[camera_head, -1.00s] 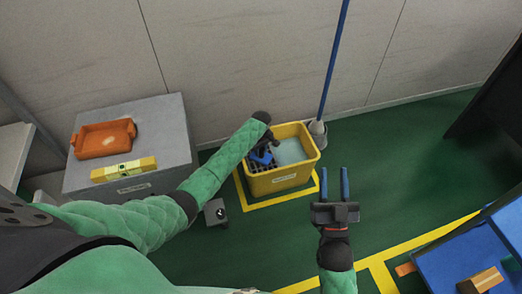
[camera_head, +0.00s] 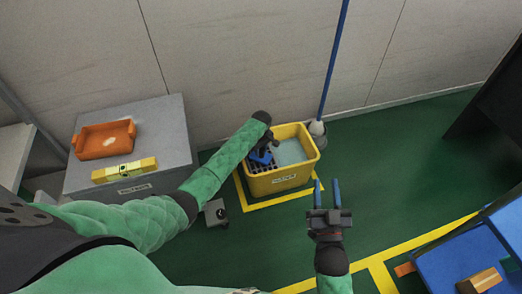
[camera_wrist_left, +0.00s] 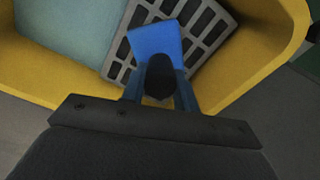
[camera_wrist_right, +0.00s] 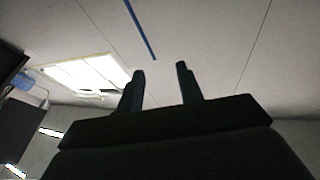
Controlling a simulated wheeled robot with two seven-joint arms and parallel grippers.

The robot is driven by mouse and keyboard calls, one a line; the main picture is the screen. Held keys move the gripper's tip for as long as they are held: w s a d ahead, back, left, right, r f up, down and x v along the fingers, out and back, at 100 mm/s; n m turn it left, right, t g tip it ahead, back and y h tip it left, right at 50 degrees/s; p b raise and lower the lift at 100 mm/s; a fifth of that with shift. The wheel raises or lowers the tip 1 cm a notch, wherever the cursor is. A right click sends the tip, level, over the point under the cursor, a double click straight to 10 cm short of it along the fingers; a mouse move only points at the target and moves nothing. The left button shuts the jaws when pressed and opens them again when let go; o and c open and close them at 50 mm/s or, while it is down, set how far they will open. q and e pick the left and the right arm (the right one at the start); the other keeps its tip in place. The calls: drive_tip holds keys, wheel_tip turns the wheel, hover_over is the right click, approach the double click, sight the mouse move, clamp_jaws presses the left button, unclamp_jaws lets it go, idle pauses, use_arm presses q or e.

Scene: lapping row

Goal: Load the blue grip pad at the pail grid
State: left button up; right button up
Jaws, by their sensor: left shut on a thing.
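The yellow pail (camera_head: 283,181) stands on the green floor by the wall, with pale liquid (camera_head: 292,152) on its right side. A dark slotted grid (camera_head: 262,166) lies in its left side; the left wrist view also shows the grid (camera_wrist_left: 212,25). My left gripper (camera_wrist_left: 160,95) is shut on the blue grip pad (camera_wrist_left: 155,42) and holds it over the grid. In the head view the pad (camera_head: 261,157) is partly hidden by my arm. I cannot tell whether the pad touches the grid. My right gripper (camera_head: 328,197) is open and empty, right of and in front of the pail.
A grey cabinet (camera_head: 160,120) on the left bears an orange tray (camera_head: 103,140) and a yellow level (camera_head: 124,170). A small grey box (camera_head: 215,212) is on the floor. A blue-handled mop (camera_head: 333,60) stands behind the pail. Blue bins (camera_head: 455,265) are at lower right.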

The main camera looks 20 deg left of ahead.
sight(261, 149)
use_arm(q)
drive_tip(key=shift+r, duration=0.25)
drive_tip(key=shift+r+p, duration=0.15)
drive_tip(key=shift+p, duration=0.3)
drive_tip(key=shift+r, duration=0.2)
drive_tip(key=shift+r+p, duration=0.2)
drive_tip(key=shift+p, duration=0.3)
use_arm(e)
drive_tip(key=shift+s+f+g+h, duration=0.45)
drive_tip(key=shift+s+f+g, duration=1)
drive_tip(key=shift+f, duration=3.8)
drive_tip(key=shift+s+f+g+h, duration=0.55)
drive_tip(key=shift+f+g, duration=1.6)
drive_tip(key=shift+f, duration=3.05)
use_arm(q)
drive_tip(key=shift+r, duration=0.2)
drive_tip(key=shift+r+p, duration=0.25)
drive_tip(key=shift+p, duration=0.25)
drive_tip(key=shift+r+p, duration=0.4)
drive_tip(key=shift+p, duration=0.1)
drive_tip(key=shift+r+p, duration=0.5)
drive_tip(key=shift+p, duration=0.1)
use_arm(e)
drive_tip(key=s+d+f+g, duration=0.1)
drive_tip(key=s+f+g, duration=0.5)
drive_tip(key=s+f, duration=0.5)
drive_tip(key=shift+s+f+h, duration=0.25)
drive_tip(key=shift+f+h, duration=0.15)
drive_tip(key=shift+f, duration=0.7)
drive_tip(key=shift+d, duration=0.1)
